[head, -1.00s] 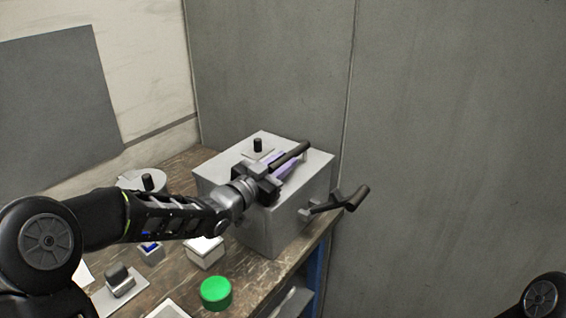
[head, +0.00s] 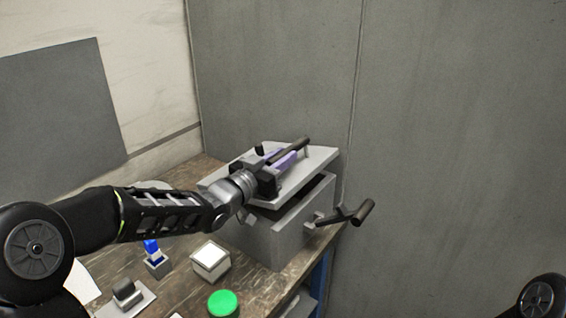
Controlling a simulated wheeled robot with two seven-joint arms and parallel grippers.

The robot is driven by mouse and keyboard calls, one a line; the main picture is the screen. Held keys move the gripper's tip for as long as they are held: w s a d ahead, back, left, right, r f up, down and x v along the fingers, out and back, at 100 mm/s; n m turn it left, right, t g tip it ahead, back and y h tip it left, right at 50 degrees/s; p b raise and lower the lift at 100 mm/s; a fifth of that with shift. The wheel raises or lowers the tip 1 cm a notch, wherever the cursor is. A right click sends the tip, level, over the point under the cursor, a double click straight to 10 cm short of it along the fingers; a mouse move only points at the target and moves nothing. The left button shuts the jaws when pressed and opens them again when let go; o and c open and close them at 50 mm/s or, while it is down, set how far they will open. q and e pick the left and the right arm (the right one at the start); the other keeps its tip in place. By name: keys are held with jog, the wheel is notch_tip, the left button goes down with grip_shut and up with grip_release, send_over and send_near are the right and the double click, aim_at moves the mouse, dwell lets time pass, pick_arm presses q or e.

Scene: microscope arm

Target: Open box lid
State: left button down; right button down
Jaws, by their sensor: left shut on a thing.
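The grey box (head: 272,243) stands on the wooden bench by the wall corner. Its lid (head: 316,160) is tilted, with the front edge raised and a dark gap showing between lid and box. A dark bar handle (head: 291,149) runs along the top of the lid. My left gripper (head: 276,172) is over the lid, shut on the lid handle; its fingers partly hide the grip. My right gripper is out of view; only a bit of my right arm shows at the lower right corner.
A dark crank handle (head: 352,214) sticks out from the box's right side. A white-topped small box (head: 210,260), a blue item in a small holder (head: 155,259), a green round object (head: 223,303) and a grey block (head: 126,292) lie on the bench (head: 184,290) in front.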

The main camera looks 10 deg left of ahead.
pick_arm(q)
jog(key=w+a+r+n+p, duration=0.35)
jog(key=a+r+p, duration=0.3)
jog(key=r, duration=0.25)
jog(key=w+a+r+n, duration=0.1)
jog(key=w+a+n, duration=0.1)
jog(key=a+n, duration=0.2)
jog(key=w+a+r+n, duration=0.1)
jog(key=w+a+n, duration=0.2)
jog(key=a, duration=0.7)
jog(key=shift+a+r+n, duration=0.35)
jog(key=shift+n, duration=0.5)
jog(key=c, duration=1.3)
grip_release()
jog(key=shift+o, duration=0.2)
jog(key=shift+s+b, duration=0.1)
jog(key=shift+b, duration=0.2)
